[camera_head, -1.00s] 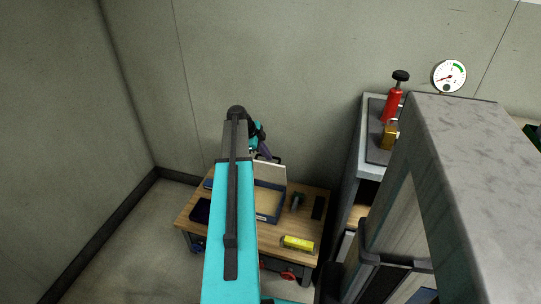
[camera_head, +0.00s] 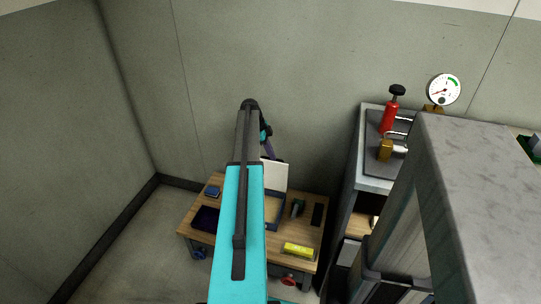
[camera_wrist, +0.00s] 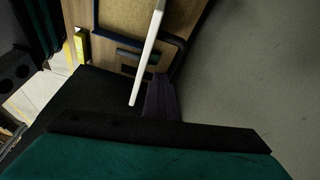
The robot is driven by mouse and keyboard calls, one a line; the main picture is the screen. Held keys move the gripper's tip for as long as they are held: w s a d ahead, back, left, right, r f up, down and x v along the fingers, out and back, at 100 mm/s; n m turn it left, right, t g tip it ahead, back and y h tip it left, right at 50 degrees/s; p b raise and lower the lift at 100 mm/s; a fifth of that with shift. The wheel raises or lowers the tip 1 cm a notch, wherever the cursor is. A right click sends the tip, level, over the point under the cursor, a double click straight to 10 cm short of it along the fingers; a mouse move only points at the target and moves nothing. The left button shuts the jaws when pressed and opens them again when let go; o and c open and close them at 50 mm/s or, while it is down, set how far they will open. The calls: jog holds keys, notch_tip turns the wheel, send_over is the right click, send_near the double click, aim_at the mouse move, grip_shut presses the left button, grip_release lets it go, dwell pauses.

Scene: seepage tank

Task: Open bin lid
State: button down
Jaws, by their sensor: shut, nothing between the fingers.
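The bin (camera_head: 272,224) is a dark blue tray-like box on a wooden table, partly hidden by my arm. Its pale lid (camera_head: 275,176) stands raised at the far side. In the wrist view the lid (camera_wrist: 149,52) shows almost edge-on as a white strip, with the bin's blue rim (camera_wrist: 96,18) and tan inside behind it. My gripper (camera_head: 269,152) has purple-grey fingers, just above the lid's top edge in the head view. In the wrist view the gripper (camera_wrist: 160,98) is close beside the lid's lower end; I cannot tell if they touch. It is shut and empty.
On the table (camera_head: 230,243) lie a yellow object (camera_head: 298,250), a dark green tool (camera_head: 297,208), a black flat item (camera_head: 317,214) and a blue box (camera_head: 213,192). A grey cabinet (camera_head: 375,181) stands at the right, and walls close off the back and left.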

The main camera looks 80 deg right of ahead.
jog(key=shift+d, duration=0.5)
jog(key=shift+f, duration=0.1)
dwell(0.3)
jog(key=d+p+v, duration=0.1)
jog(key=p+v, duration=0.3)
jog(key=v, duration=0.6)
jog(key=shift+s+d, duration=0.15)
dwell(0.4)
